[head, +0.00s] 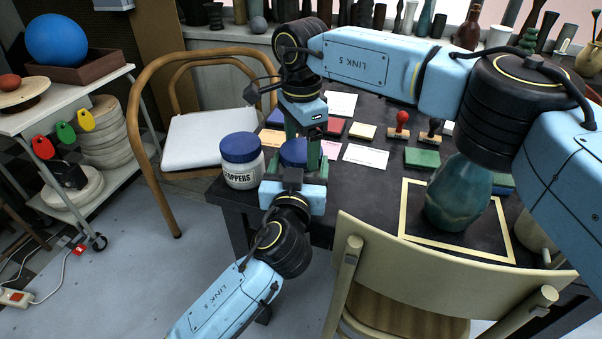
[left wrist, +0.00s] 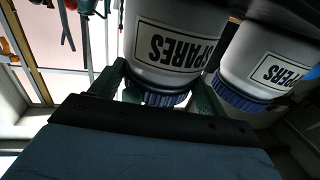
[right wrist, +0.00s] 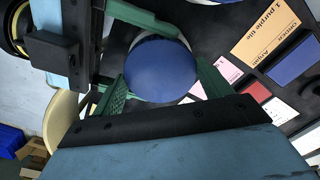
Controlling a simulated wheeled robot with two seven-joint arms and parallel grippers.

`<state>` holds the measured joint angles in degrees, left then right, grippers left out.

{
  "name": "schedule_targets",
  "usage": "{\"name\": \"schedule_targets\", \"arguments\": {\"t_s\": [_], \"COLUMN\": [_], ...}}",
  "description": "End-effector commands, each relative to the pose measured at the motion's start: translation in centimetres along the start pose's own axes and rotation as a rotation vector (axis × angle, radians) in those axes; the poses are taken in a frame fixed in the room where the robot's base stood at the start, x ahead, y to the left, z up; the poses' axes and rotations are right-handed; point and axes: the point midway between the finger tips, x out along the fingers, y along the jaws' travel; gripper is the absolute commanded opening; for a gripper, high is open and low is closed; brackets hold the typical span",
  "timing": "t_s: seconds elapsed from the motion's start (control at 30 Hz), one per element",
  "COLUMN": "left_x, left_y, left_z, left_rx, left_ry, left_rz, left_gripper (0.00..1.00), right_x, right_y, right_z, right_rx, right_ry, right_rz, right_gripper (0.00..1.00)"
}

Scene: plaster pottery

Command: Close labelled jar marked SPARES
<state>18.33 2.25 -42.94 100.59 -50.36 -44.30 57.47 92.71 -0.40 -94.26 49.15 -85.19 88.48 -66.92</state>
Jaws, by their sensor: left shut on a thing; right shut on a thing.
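The SPARES jar (left wrist: 172,45) is white with a black-framed label, shown upside down in the left wrist view. Its blue lid (right wrist: 160,69) is at the mouth; I cannot tell whether it is fully seated. In the head view mostly the lid (head: 293,153) shows, with the jar hidden behind my grippers. My left gripper (head: 297,170) is shut on the jar, its green fingers (left wrist: 160,90) on either side near the top. My right gripper (right wrist: 158,80) comes from above, shut on the lid with a finger on each side.
The STOPPERS jar (head: 241,168), blue-lidded, stands close left of the SPARES jar. Cards, ink pads and stamps (head: 402,122) lie on the dark table to the right. A teal vase (head: 458,195) stands inside a pale outline. A chair (head: 400,265) is at the front.

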Motion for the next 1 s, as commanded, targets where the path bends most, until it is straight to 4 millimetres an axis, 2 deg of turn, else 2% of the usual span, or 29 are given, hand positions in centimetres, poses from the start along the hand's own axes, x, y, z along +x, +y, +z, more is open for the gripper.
{"name": "schedule_targets", "arguments": {"t_s": [0.23,1.0], "left_x": [0.04,0.07], "left_y": [-0.15,-0.31], "left_z": [0.06,0.08], "left_rx": [0.001,0.002], "left_ry": [-0.002,-0.002], "left_rz": [-0.006,-0.008], "left_gripper": [0.12,0.11], "right_x": [-0.01,-0.01], "right_y": [0.0,0.02], "right_z": [-0.04,-0.19], "right_rx": [0.357,0.333], "right_ry": [-0.001,0.004], "right_rz": [0.0,0.0], "right_gripper": [0.49,0.49]}}
